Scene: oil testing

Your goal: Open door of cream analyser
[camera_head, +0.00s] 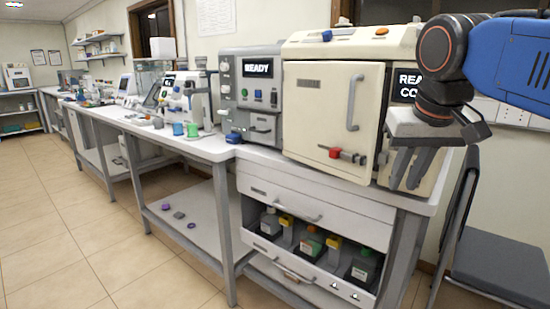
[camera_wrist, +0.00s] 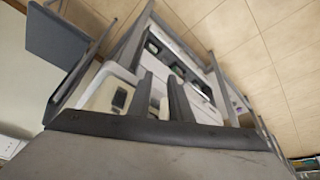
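The cream analyser (camera_head: 300,47) stands on the bench, right of centre in the head view. Its front door (camera_head: 316,100) looks shut. A vertical grey handle (camera_head: 354,103) is on the door's right side. A red-ended latch (camera_head: 340,154) sits at its lower right edge. My gripper (camera_head: 405,186) hangs fingers down in front of the analyser's right side, right of the handle and latch and apart from both. In the wrist view its two fingers (camera_wrist: 161,76) have a gap between them and hold nothing. The analyser's display is partly hidden behind my arm.
A grey analyser (camera_head: 252,90) reading READY stands directly left of the cream one. Below the bench top is a drawer (camera_head: 300,203) over an open shelf with several bottles (camera_head: 310,243). A dark chair (camera_head: 500,262) stands at the right. The floor (camera_head: 80,230) at left is clear.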

